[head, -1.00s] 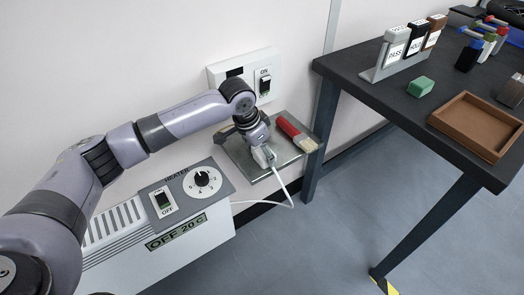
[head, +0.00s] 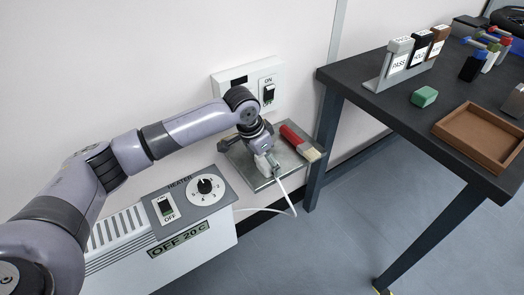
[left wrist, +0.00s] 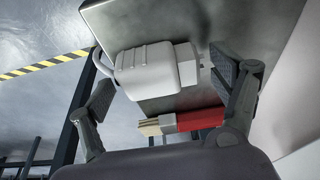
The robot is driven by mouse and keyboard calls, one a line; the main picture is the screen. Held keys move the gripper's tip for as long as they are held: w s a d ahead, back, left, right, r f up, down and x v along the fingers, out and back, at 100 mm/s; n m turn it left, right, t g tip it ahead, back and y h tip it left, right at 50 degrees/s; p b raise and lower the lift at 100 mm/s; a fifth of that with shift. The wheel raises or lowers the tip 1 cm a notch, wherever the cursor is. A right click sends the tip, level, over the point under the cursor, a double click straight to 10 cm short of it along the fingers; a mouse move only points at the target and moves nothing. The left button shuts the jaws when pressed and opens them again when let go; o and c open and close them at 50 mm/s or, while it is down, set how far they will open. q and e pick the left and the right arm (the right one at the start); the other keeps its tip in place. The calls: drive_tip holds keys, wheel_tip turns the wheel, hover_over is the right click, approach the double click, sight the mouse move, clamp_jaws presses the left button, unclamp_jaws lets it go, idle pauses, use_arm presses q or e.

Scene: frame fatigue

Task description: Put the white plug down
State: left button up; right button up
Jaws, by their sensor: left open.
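The white plug (left wrist: 148,70) lies on a grey metal shelf (left wrist: 205,15) below the wall socket, with its white cable trailing off the edge. In the head view the plug (head: 263,166) is partly hidden by my left gripper (head: 262,155), which is right over it. In the left wrist view my left gripper (left wrist: 168,98) is open, with one finger on each side and a gap between each finger and the plug. My right gripper is in neither view.
A brush with a red handle (head: 291,136) lies on the shelf beside the plug. A wall socket with a switch (head: 268,93) is above. The white heater (head: 225,232) stands left of the shelf. A dark table (head: 390,105) with a brown tray (head: 452,128) is at right.

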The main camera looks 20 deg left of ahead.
use_arm(q)
drive_tip(key=shift+a+r, duration=0.1)
drive_tip(key=shift+r, duration=0.45)
drive_tip(key=p+v, duration=0.2)
drive_tip(key=v, duration=0.9)
drive_tip(key=shift+s+p, duration=0.15)
drive_tip(key=shift+p, duration=0.25)
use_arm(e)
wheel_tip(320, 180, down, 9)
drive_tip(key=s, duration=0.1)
use_arm(q)
drive_tip(key=shift+f, duration=0.1)
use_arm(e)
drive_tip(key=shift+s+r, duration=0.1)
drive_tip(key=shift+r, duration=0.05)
